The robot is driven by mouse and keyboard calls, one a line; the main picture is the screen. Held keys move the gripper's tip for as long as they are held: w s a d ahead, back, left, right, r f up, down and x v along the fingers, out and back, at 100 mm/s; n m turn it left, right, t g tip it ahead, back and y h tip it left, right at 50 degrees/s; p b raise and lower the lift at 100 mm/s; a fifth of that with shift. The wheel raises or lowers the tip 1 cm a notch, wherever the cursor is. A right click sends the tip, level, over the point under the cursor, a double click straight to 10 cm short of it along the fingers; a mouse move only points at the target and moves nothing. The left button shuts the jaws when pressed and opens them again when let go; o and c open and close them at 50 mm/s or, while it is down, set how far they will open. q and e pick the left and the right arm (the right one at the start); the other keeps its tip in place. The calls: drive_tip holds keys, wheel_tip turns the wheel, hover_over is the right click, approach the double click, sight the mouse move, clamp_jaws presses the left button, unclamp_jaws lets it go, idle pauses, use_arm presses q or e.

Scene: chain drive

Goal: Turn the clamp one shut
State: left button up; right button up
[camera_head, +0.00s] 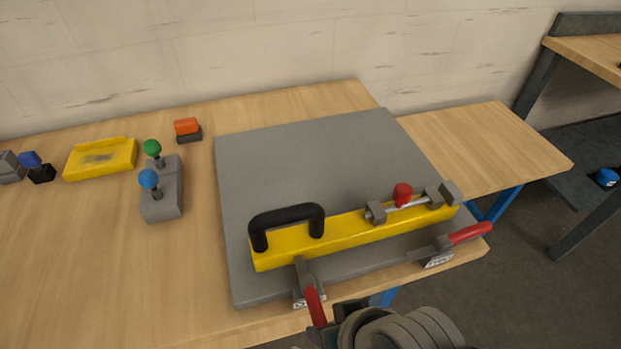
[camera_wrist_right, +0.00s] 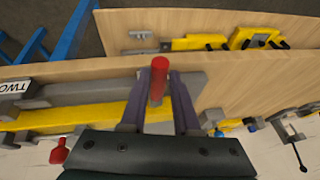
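The yellow bar fixture (camera_head: 340,237) lies on a grey plate (camera_head: 300,160). Clamp one (camera_head: 303,278) is at the plate's front edge, with its red handle (camera_head: 316,306) pointing towards me and its label hard to read. My right gripper (camera_head: 322,337) is at the end of this handle. In the right wrist view the red handle (camera_wrist_right: 158,78) stands between the two fingers of my right gripper (camera_wrist_right: 160,85); whether they press on it is unclear. Clamp two (camera_head: 440,248), labelled TWO in the right wrist view, has its red handle pointing right. My left gripper is out of view.
A black handle (camera_head: 287,222) and a red knob (camera_head: 402,194) stand on the yellow bar. To the left are a grey block with green and blue knobs (camera_head: 164,200), a yellow tray (camera_head: 101,159) and an orange button (camera_head: 187,127).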

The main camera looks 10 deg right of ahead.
drive_tip(key=o, duration=0.4)
drive_tip(key=p+v, duration=0.5)
drive_tip(key=v, duration=0.5)
drive_tip(key=shift+p, duration=0.4)
